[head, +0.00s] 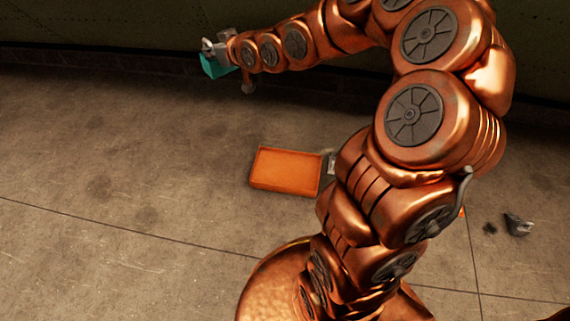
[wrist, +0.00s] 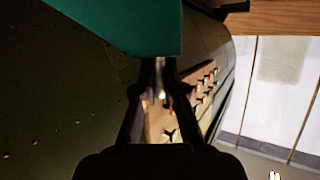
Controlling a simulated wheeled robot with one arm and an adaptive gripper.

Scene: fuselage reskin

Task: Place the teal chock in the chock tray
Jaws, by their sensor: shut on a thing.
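The teal chock (head: 216,66) is held at the end of my outstretched arm, near the dark wall at the upper left of the head view. In the wrist view the teal chock (wrist: 120,22) fills the top, just beyond the fingertips. My gripper (head: 212,50) is shut on it, and its dark fingers also show in the wrist view (wrist: 160,75). The chock tray, an orange shallow tray (head: 286,172), lies on the floor in the middle of the head view. It looks empty. The chock is up and left of the tray in the picture, well apart from it.
A small grey object (head: 518,225) lies on the floor at the right, by a dark spot. Another grey item (head: 331,165) shows partly behind my arm beside the tray. The concrete floor left of the tray is clear. A dark riveted wall (head: 120,25) runs along the back.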

